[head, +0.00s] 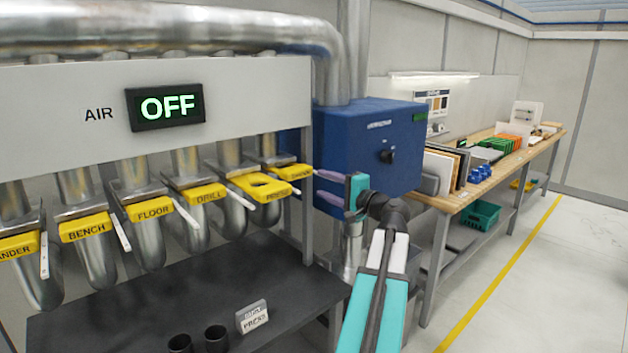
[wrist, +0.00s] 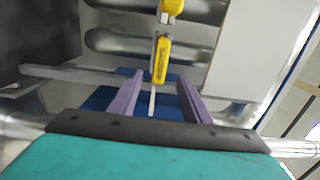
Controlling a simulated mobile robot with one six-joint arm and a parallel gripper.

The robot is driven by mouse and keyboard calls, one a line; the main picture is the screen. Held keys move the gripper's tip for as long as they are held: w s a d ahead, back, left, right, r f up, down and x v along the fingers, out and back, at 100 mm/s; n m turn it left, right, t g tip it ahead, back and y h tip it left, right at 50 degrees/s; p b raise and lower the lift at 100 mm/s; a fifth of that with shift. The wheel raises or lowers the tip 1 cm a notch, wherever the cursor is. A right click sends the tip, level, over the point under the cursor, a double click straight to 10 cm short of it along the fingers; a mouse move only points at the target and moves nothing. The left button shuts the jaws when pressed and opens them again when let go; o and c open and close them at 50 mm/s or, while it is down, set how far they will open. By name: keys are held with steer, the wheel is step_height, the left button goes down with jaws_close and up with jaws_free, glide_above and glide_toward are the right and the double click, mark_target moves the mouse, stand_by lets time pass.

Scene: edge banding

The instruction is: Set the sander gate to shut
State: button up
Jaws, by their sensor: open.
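A row of yellow gate tags with thin pale levers hangs under the duct panel. The far right gate tag (head: 293,172) has a label too small to read surely. My gripper (head: 318,186) is just right of that far tag, its purple fingers open and empty. In the wrist view, my gripper (wrist: 160,80) has a yellow tag (wrist: 161,60) ahead, with a pale lever (wrist: 152,100) in line with the gap.
The tags between include BENCH (head: 86,228), FLOOR (head: 153,210) and DRILL (head: 207,194). The air display (head: 166,106) reads OFF. A blue machine box (head: 375,140) stands behind my gripper. A dark bench (head: 110,320) below holds two black cups and a small sign.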

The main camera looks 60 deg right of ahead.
mark_target(301, 175)
steer(key=p+v, duration=0.2)
steer(key=p, duration=0.2)
steer(key=shift+s+a, duration=0.1)
steer(key=shift+s, duration=0.15)
steer(key=shift+w+p, duration=0.15)
steer(key=shift+p, duration=0.15)
steer(key=p+x, duration=0.5)
steer(key=x, duration=0.8)
steer(key=shift+w, duration=0.2)
jaws_close()
